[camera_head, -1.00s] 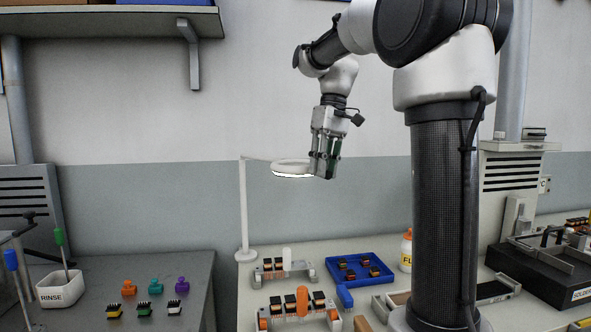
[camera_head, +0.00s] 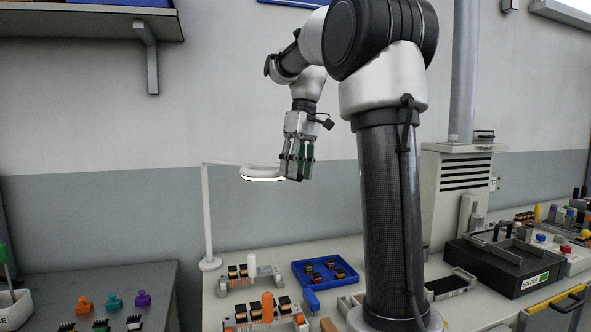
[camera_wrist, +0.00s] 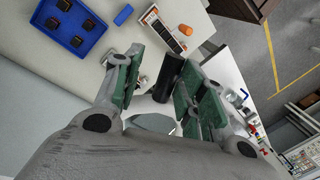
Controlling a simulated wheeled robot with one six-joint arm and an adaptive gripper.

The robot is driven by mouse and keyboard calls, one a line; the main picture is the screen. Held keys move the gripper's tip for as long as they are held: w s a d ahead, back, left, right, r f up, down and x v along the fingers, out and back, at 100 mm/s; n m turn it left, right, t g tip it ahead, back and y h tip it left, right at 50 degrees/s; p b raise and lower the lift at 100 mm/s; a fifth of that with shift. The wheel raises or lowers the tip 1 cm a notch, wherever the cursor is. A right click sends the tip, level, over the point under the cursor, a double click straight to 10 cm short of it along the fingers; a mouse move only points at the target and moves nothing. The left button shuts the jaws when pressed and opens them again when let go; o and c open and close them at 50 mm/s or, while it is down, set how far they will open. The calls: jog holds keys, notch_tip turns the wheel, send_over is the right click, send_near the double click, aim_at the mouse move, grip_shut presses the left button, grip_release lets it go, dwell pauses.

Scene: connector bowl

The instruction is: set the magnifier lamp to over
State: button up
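The magnifier lamp has a white post (camera_head: 207,215) on the back left of the bench, a thin arm, and a flat round head (camera_head: 262,173) with a glowing underside. The head hangs to the right of the post, above the back of the bench. My gripper (camera_head: 297,172) points down at the right edge of the lamp head and overlaps it in the head view. Whether they touch I cannot tell.
Below the lamp head are a blue tray (camera_head: 298,282) with several dark parts and connector racks (camera_head: 240,279). A black soldering box (camera_head: 500,262) stands to the right. A shelf (camera_head: 75,22) hangs at upper left. Air around the lamp head is mostly free.

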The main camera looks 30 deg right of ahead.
notch_tip(320, 180, up, 12)
jog(key=d, duration=0.2)
jog(key=shift+w, duration=0.3)
jog(key=shift+f, duration=0.1)
jog(key=s+a+f+m+t+h, duration=0.1)
jog(key=s+a+f+t, duration=0.1)
jog(key=s+f, duration=0.8)
jog(key=s+a+f+m+t+h, duration=0.1)
jog(key=s+a+f, duration=0.4)
jog(key=s+f, duration=0.6)
notch_tip(320, 180, down, 4)
jog(key=shift+a+f+m+t, duration=0.25)
jog(key=shift+m+t, duration=0.45)
jog(key=shift+t, duration=0.3)
